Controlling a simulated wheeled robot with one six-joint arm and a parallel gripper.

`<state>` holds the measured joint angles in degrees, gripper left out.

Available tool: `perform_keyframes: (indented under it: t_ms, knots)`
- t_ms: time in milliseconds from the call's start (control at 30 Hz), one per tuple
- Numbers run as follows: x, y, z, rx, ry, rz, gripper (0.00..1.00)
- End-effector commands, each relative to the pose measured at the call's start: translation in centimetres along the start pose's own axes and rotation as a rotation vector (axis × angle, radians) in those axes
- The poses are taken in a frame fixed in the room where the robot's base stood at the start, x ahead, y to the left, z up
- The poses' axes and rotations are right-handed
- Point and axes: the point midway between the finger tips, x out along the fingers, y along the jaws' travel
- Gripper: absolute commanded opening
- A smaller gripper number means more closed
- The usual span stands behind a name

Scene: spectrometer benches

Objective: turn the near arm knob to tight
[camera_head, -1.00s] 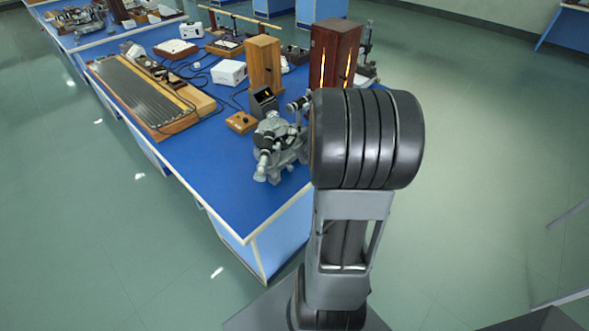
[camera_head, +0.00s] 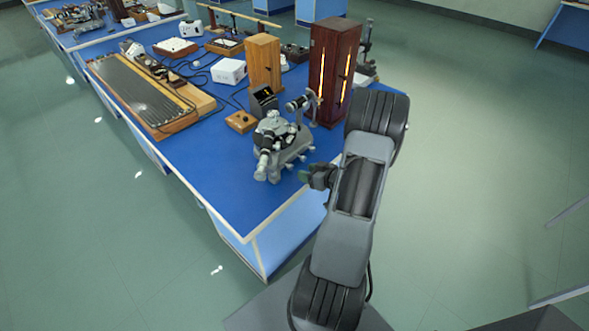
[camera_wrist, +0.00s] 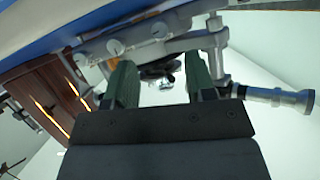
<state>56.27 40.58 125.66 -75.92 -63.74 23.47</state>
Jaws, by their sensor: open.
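The grey spectrometer (camera_head: 272,142) stands near the front corner of the blue bench, with a telescope at the front and another tube toward the back right. My gripper (camera_head: 308,175) is beside its right side, its green fingers pointing toward the base. In the wrist view the spectrometer appears upside down, and my gripper (camera_wrist: 160,82) shows two green fingers spread apart with nothing held between them. Several pale round knobs (camera_wrist: 115,47) line the spectrometer's base just beyond the fingers. I cannot tell which is the near arm knob, nor how tight it is.
A dark wooden lamp housing (camera_head: 335,70) with glowing slits stands behind my gripper; it also shows in the wrist view (camera_wrist: 45,95). A lighter wooden box (camera_head: 263,62) and a small wooden block (camera_head: 240,122) sit behind the spectrometer. The bench's front left corner (camera_head: 235,195) is clear.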

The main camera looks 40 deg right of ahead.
Motion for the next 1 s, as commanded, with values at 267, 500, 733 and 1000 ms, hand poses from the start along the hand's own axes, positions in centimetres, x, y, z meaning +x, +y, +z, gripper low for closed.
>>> perform_keyframes:
  t_ms: [267, 500, 733, 1000]
  knots:
    - [4.5, -0.1, 0.0, -0.001, -0.002, -0.002, 0.5]
    - [6.3, 0.0, 0.0, -0.001, -0.001, 0.0, 0.5]
    - [6.6, 0.0, 0.0, -0.001, -0.001, 0.001, 0.5]
    - [6.6, 0.0, 0.0, -0.001, -0.001, 0.001, 0.38]
